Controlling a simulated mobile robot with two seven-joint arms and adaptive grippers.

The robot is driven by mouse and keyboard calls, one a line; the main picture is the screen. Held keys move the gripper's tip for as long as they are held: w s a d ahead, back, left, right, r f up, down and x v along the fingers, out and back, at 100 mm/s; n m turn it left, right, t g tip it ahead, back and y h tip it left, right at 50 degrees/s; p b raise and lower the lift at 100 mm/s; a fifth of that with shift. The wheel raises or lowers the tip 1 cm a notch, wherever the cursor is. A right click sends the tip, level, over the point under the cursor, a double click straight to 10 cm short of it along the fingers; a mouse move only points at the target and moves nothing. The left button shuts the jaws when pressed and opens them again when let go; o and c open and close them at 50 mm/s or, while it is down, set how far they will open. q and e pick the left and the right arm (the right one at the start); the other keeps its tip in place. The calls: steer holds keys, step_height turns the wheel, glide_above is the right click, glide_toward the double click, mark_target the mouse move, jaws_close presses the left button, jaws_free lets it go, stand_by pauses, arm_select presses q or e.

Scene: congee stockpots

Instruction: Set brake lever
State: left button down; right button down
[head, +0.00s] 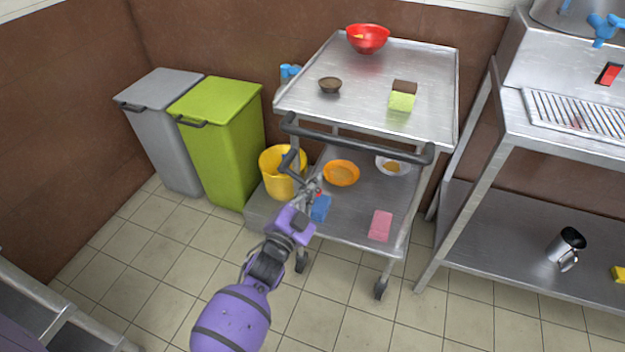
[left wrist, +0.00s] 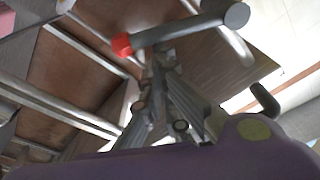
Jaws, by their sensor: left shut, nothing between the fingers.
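The metal cart (head: 345,238) has a dark push handle (head: 360,140) across its near side. A short dark bar (head: 289,160) hangs below the handle's left end, close to my left gripper (head: 314,186). In the left wrist view, a grey lever-like bar (left wrist: 182,32) with a red end (left wrist: 122,45) crosses just past the tips of my left gripper (left wrist: 160,58). I take it for the brake lever, but cannot tell for sure. The gripper is shut and empty, its tips close to the bar; contact cannot be told. My right gripper is not in view.
The cart's top holds a red bowl (head: 368,38), a small brown bowl (head: 330,85) and a green-and-brown block (head: 402,97). Its lower shelf holds an orange bowl (head: 341,173) and sponges. A yellow bucket (head: 280,178) and green bin (head: 220,140) stand left. Front floor is free.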

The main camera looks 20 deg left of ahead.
arm_select(q)
steer(key=shift+a+f+m+g+h+b, duration=0.1)
steer(key=shift+a+f+m+b, duration=0.15)
steer(key=shift+f+m, duration=0.6)
steer(key=shift+a+f+m+g+h+b, duration=0.1)
steer(key=shift+a+f+m+b, duration=0.3)
steer(key=shift+m, duration=0.75)
steer(key=shift+a+f+m+g+h+b, duration=0.1)
steer(key=shift+f+m, duration=0.7)
steer(key=shift+m, duration=0.2)
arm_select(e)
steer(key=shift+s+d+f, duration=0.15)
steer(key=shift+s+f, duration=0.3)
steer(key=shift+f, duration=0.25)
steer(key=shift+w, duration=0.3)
